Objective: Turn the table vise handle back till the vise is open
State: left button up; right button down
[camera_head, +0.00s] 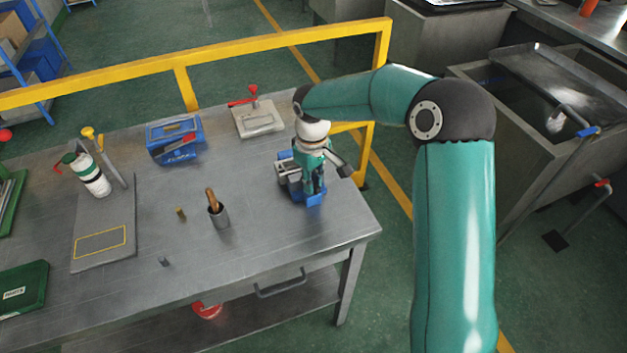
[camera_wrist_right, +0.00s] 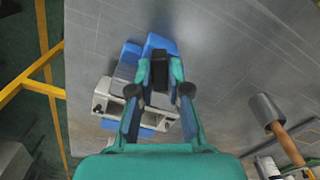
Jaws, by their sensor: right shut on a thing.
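The table vise (camera_head: 290,171), blue with grey jaws, stands near the right end of the metal table. It also shows in the right wrist view (camera_wrist_right: 104,95), under and to the left of the fingers. My right gripper (camera_head: 317,188) reaches down over the vise and covers part of it. In the right wrist view its fingers (camera_wrist_right: 160,75) are closed in on a dark piece at the vise, which I take as the vise handle. Most of the handle is hidden by the fingers. I cannot tell how far apart the jaws are. My left gripper is out of view.
A grey cup (camera_head: 219,217) with a wooden-handled tool stands left of the vise. A blue box (camera_head: 174,140), a pale plate with a red clamp (camera_head: 257,118) and a white-green bottle (camera_head: 93,177) are farther off. A yellow rail (camera_head: 230,62) runs behind the table (camera_head: 270,250).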

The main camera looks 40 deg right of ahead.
jog(key=n, duration=0.6)
jog(key=n+p, duration=0.1)
jog(key=n, duration=0.5)
jog(key=shift+n, duration=0.3)
dwell(0.3)
jog(key=c, duration=1.1)
grip_release()
jog(key=shift+r, duration=4)
jog(key=shift+f, duration=0.1)
